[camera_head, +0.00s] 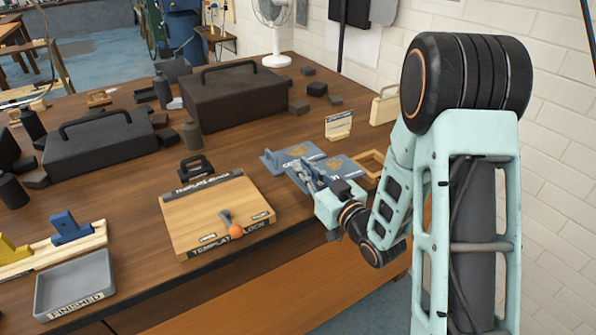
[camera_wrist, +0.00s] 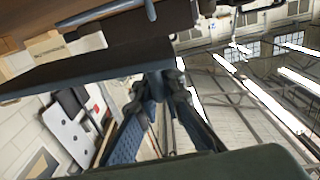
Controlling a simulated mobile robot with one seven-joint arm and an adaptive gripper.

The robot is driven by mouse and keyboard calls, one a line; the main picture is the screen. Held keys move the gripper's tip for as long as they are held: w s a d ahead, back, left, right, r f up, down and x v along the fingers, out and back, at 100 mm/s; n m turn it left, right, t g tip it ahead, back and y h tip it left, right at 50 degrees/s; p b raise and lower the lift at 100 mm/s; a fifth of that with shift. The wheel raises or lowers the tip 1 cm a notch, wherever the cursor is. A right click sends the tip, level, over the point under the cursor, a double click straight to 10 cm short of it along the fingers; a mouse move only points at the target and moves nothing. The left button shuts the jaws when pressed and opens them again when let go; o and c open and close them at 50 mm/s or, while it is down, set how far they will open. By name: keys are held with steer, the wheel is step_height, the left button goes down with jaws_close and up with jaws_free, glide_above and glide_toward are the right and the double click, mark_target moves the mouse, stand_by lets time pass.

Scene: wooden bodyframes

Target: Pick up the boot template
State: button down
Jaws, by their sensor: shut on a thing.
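My gripper (camera_head: 306,172) is at the right part of the bench, beside flat blue-grey pieces. One blue-grey piece (camera_head: 294,155) with a round mark lies at the fingertips' far side; another (camera_head: 337,168) is just right of the fingers. In the wrist view, a dark flat plate (camera_wrist: 100,72) crosses in front of my gripper (camera_wrist: 158,82), whose blue fingers come together at its edge. I take this plate as the thing held; which piece is the boot template I cannot tell for sure. The fingertips are partly hidden.
A wooden template board (camera_head: 212,208) with an orange ball (camera_head: 236,231) lies left of my gripper. A wooden frame (camera_head: 370,163) and a small sign stand (camera_head: 339,126) are close on the right. Dark toolboxes (camera_head: 235,96) stand behind. A grey tray (camera_head: 76,284) is at front left.

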steer(key=s+d+r+p, duration=0.3)
steer(key=s+d+r, duration=0.1)
steer(key=s+r, duration=0.1)
steer(key=shift+r, duration=0.15)
